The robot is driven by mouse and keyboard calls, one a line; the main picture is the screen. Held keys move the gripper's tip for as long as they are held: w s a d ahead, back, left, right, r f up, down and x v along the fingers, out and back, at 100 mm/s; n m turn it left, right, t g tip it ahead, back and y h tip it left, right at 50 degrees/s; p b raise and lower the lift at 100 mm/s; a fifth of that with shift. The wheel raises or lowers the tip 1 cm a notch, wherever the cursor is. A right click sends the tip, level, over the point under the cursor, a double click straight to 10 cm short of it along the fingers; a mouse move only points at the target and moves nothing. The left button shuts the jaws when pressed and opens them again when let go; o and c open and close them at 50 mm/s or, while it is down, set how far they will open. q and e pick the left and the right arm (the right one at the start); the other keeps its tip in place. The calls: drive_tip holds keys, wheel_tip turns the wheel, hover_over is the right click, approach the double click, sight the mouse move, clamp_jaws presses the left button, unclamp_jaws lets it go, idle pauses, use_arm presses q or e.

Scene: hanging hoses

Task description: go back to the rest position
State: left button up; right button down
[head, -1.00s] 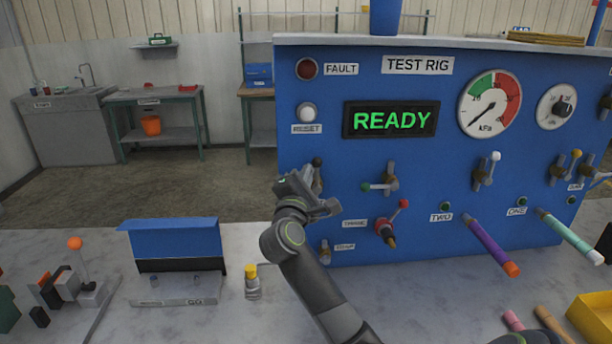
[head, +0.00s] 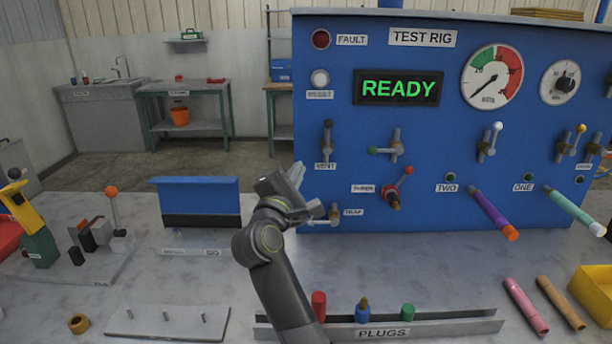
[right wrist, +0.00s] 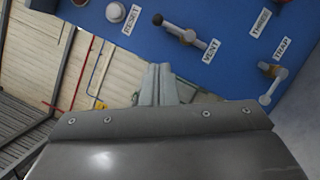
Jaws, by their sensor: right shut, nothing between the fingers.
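My right gripper (head: 297,174) is shut and empty. It is raised above the bench at the left edge of the blue test rig panel (head: 430,120), just below and left of the VENT lever (head: 327,140). In the right wrist view its closed fingers (right wrist: 158,85) point up with nothing between them. The VENT valve (right wrist: 180,32) and the white RESET button (right wrist: 115,12) show beyond them, apart from the fingers. The rig display (head: 398,88) reads READY. My left gripper is not in view.
The PLUGS rack (head: 460,328) with red, blue and green plugs stands close to my right arm. A blue-topped stand (head: 200,195) is left of the gripper. Purple (head: 493,212) and teal (head: 570,212) hoses stick out from the panel.

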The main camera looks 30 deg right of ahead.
drive_tip(key=shift+s+a+f, duration=0.1)
drive_tip(key=shift+s+a, duration=0.05)
drive_tip(key=shift+a, duration=0.15)
idle(0.4)
